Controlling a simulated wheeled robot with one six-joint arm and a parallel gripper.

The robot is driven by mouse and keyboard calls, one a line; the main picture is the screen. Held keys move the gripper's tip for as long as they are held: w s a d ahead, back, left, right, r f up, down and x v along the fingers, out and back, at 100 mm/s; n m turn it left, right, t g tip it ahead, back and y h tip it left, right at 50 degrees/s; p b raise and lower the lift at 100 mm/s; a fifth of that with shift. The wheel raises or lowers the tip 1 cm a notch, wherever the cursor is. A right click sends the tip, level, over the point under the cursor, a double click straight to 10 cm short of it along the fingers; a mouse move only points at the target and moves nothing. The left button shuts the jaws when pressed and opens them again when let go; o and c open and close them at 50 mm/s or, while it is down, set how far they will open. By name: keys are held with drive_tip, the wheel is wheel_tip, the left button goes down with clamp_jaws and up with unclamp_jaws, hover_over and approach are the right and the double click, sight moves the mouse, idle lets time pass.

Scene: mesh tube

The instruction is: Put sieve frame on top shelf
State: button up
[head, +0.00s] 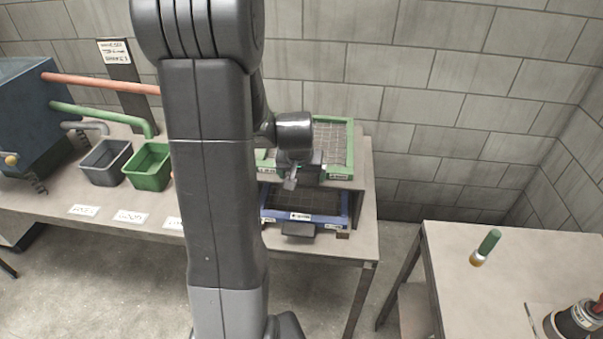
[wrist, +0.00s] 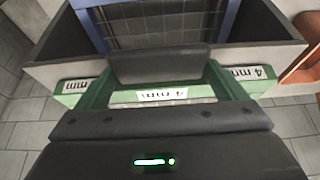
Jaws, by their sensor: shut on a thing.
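The green sieve frame (head: 350,150), with dark mesh and white labels, is at the top of the small shelf unit on the left bench. My gripper (head: 291,181) is at its front rail. In the wrist view the green frame's rail (wrist: 100,92), labelled "4 mm", lies between the jaws of my gripper (wrist: 160,93), which is shut on it. In the head view I cannot tell whether the frame rests on the top shelf (head: 359,184) or hangs just above it. My arm hides the frame's left part.
A blue sieve frame (head: 345,209) sits on the level below; its rail also shows in the wrist view (wrist: 88,28). Green (head: 148,168) and grey (head: 103,163) bins stand to the left. A separate table (head: 500,300) at right holds a green-handled tool (head: 489,243).

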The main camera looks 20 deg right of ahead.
drive_tip(key=o, duration=1.1)
drive_tip(key=shift+f, duration=0.1)
drive_tip(key=v, duration=1.2)
